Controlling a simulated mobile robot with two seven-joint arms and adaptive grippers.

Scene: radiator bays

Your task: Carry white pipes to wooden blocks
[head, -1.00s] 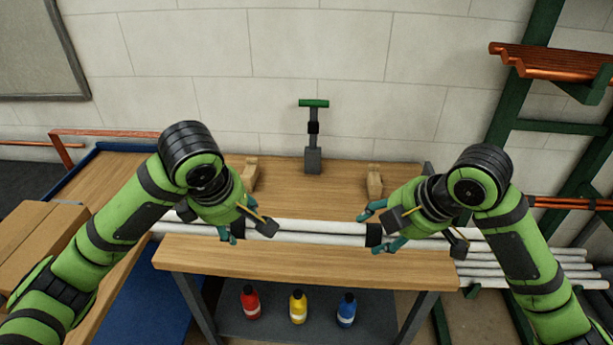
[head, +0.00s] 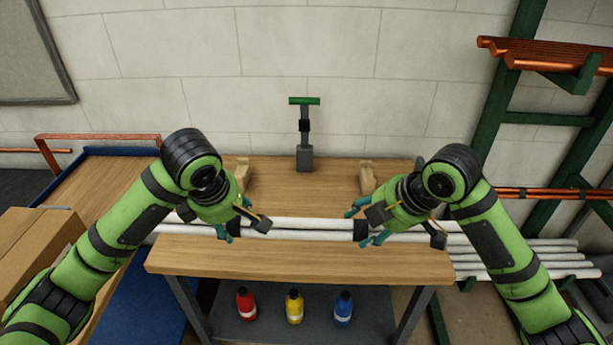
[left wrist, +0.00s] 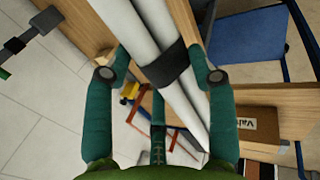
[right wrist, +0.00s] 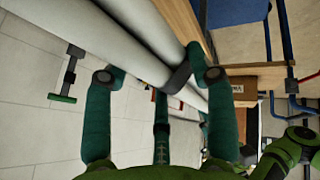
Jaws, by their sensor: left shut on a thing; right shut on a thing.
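A bundle of white pipes (head: 300,225) with dark bands lies level across the workbench in the head view, between my two grippers. My left gripper (head: 232,226) is shut on the bundle near its left part. In the left wrist view the white pipes (left wrist: 155,40) pass between its fingers beside a dark band. My right gripper (head: 370,222) is shut on the bundle further right, and its view shows the white pipes (right wrist: 130,35) between the fingers. The left wooden block (head: 243,174) and right wooden block (head: 367,178) stand on the bench behind the pipes.
A grey vise-like tool with a green handle (head: 304,135) stands at the bench back. Red (head: 246,304), yellow (head: 294,305) and blue (head: 343,308) bottles sit on the lower shelf. More white pipes (head: 540,258) and copper pipes (head: 545,55) lie on the right rack. A cardboard box (head: 30,245) stands left.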

